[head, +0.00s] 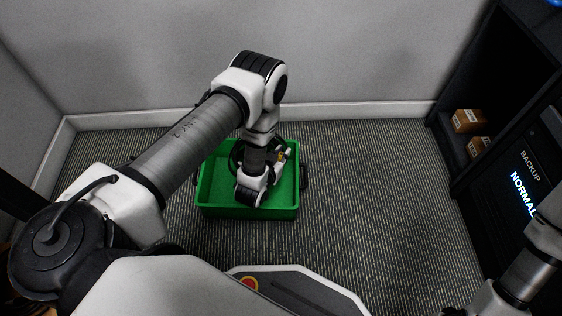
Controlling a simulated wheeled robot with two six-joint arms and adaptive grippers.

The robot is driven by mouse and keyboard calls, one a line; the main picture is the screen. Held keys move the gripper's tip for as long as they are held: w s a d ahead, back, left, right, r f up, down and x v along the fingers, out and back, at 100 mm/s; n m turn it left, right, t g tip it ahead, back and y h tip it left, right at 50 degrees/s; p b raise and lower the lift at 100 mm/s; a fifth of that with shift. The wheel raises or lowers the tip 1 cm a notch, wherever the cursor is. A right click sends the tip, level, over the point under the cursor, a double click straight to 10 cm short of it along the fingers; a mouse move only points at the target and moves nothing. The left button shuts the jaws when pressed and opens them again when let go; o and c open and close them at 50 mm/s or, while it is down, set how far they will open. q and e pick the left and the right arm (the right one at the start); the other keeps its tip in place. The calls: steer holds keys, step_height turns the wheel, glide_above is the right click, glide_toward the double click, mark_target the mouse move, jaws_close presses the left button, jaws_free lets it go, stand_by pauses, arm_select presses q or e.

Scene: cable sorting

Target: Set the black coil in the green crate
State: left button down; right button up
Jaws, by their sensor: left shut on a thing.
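The green crate (222,211) stands on the carpet near the back wall. My left arm reaches over it, with the wrist low inside the crate's outline. The black coil (235,156) shows as a dark curved loop behind my left wrist, at the crate's back part. My left gripper (281,157) is shut on the coil, and my wrist hides most of the grip. I cannot tell whether the coil touches the crate floor. Part of my right arm shows at the lower right, but its gripper is out of view.
A black rack (485,185) with a lit display stands along the right side. Small brown boxes (467,121) sit on its shelf. Grey walls close off the back and left. The carpet (375,195) between crate and rack is clear.

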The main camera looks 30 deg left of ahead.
arm_select(q)
steer(key=shift+f+b, duration=1.25)
steer(key=shift+f, duration=0.75)
steer(key=shift+s, duration=0.1)
steer(key=c, duration=1.1)
jaws_free()
steer(key=shift+f, duration=0.15)
steer(key=shift+r, duration=0.45)
steer(key=s+r+g+p, duration=0.2)
steer(key=s+r+g, duration=0.1)
steer(key=s, duration=0.6)
steer(key=s+d+r+g+p, duration=0.1)
steer(key=s+r+g+p, duration=0.1)
steer(key=s+g, duration=0.4)
steer(key=s+d+r+g+h+p, duration=0.1)
steer(key=s+r+g+p, duration=0.2)
steer(key=s, duration=1)
steer(key=shift+s+d+r+g, duration=0.15)
steer(key=shift+s+r+g, duration=0.25)
steer(key=shift+r+g, duration=0.3)
